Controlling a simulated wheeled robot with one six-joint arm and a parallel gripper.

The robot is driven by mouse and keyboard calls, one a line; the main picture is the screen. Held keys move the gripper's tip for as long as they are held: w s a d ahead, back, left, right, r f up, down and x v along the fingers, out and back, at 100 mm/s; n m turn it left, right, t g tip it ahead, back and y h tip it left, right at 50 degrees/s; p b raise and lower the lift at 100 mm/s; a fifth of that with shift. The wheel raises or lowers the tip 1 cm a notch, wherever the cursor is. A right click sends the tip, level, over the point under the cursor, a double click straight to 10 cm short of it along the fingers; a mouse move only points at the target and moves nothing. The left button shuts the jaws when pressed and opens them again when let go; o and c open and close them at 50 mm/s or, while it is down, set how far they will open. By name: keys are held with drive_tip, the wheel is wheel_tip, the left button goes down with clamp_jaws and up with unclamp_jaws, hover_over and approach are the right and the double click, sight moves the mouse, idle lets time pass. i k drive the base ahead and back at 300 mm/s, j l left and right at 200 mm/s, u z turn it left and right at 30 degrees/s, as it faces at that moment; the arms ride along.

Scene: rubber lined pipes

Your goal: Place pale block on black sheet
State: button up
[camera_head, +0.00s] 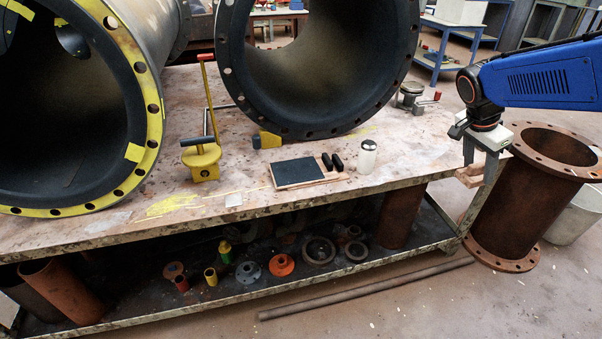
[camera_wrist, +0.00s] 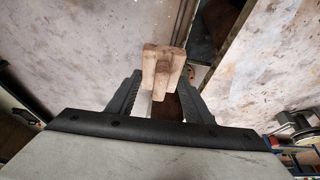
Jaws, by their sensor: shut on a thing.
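The pale wooden block (camera_head: 468,176) is between the fingers of my gripper (camera_head: 476,178), at the right end of the workbench. In the wrist view the same pale block (camera_wrist: 160,68) sits between the two dark fingertips (camera_wrist: 158,88), which are shut on it. I cannot tell whether the block clears the bench top. The black sheet (camera_head: 298,171) lies flat on the bench, near its front middle, well to the left of my gripper. Nothing lies on the sheet's dark face. The sheet is not clearly visible in the wrist view.
Two black objects (camera_head: 332,161) lie beside the sheet, and a white jar (camera_head: 367,157) stands right of them. A yellow-based tool (camera_head: 203,160) stands to the left. Large flanged pipes (camera_head: 316,130) fill the back. A rusty flanged pipe (camera_head: 525,205) stands close to my gripper.

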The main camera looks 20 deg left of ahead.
sight(296, 171)
drive_tip(key=k+u, duration=0.1)
drive_tip(key=u, duration=0.3)
drive_tip(key=k+u, duration=0.1)
drive_tip(key=u, duration=0.3)
drive_tip(key=k+j+u, duration=0.1)
drive_tip(key=u, duration=0.25)
drive_tip(key=i+l+u, duration=0.25)
drive_tip(key=l, duration=0.2)
drive_tip(key=l+u, duration=0.2)
drive_tip(key=l, duration=0.25)
drive_tip(key=i+l+u, duration=0.1)
drive_tip(key=l+u, duration=0.15)
drive_tip(key=l, duration=0.9)
drive_tip(key=i+l, duration=0.15)
drive_tip(key=l, duration=1.1)
drive_tip(key=i, duration=0.05)
